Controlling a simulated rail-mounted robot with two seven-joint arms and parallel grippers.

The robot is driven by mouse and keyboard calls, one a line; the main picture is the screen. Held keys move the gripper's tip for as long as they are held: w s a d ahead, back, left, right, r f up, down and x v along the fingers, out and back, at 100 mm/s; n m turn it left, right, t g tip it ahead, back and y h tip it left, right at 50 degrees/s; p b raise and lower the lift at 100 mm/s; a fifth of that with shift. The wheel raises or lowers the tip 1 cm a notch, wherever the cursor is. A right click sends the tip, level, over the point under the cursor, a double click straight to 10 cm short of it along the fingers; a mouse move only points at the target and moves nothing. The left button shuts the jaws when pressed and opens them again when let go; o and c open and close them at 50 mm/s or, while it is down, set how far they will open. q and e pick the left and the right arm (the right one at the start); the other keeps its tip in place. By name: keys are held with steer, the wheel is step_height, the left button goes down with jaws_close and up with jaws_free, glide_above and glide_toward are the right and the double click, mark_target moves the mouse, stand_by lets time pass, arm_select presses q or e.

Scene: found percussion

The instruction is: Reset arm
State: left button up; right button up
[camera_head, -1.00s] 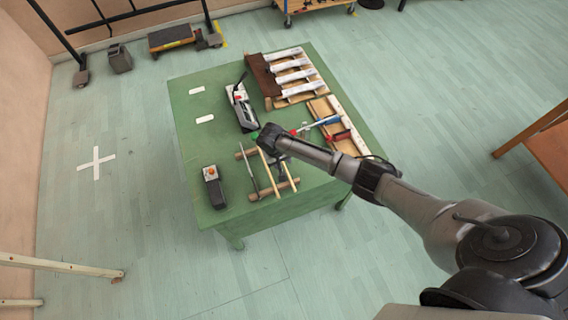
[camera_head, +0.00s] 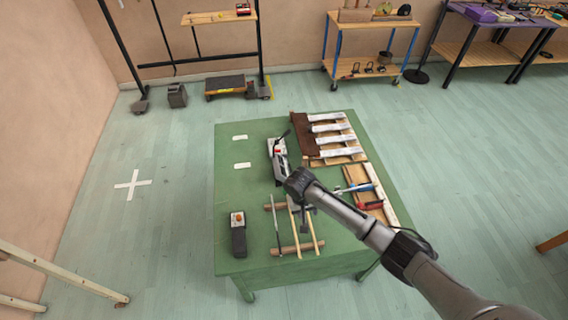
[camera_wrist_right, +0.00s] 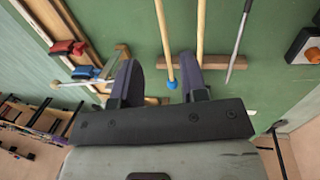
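My right gripper (camera_head: 303,190) is above the green table (camera_head: 237,195), with its arm coming in from the lower right. In the right wrist view its two dark fingers (camera_wrist_right: 157,62) are apart, with nothing clearly held between them. A stick with a blue tip (camera_wrist_right: 171,76) shows between the fingers, beyond them, and another wooden stick (camera_wrist_right: 201,25) runs behind the right finger. These sticks lie across wooden bars (camera_head: 297,248) on the table, beside a thin metal rod (camera_head: 276,228). My left gripper is not in view.
A xylophone-like set of pale bars (camera_head: 330,128) stands at the table's back right. A wooden frame with red and blue clamps (camera_head: 368,204) is at the right. A dark box with an orange knob (camera_head: 238,240) sits front left. Bare tabletop lies at the left.

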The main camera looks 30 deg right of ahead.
steer(key=w+a+r+n+t, duration=0.1)
steer(key=a+r+n+t, duration=0.2)
steer(key=r, duration=0.3)
steer(key=w+a+r+n+t+y, duration=0.1)
steer(key=a+r+n+t, duration=0.15)
steer(key=r, duration=0.45)
steer(key=w+a+r+n+t, duration=0.1)
steer(key=a+r+n+t, duration=0.1)
steer(key=r+n+t, duration=0.3)
steer(key=s+a+m, duration=0.1)
steer(key=s+m, duration=0.2)
steer(key=s, duration=1.2)
steer(key=s+f+m+g+y, duration=0.1)
steer(key=s+f+g, duration=0.2)
steer(key=s+f, duration=0.5)
steer(key=s+f+g, duration=0.3)
steer(key=s+f, duration=0.3)
steer(key=s, duration=0.5)
step_height(320, 180, up, 20)
steer(key=p, duration=1.9)
steer(key=shift+w+r+p, duration=0.15)
steer(key=shift+w+p, duration=0.1)
steer(key=shift+p, duration=0.05)
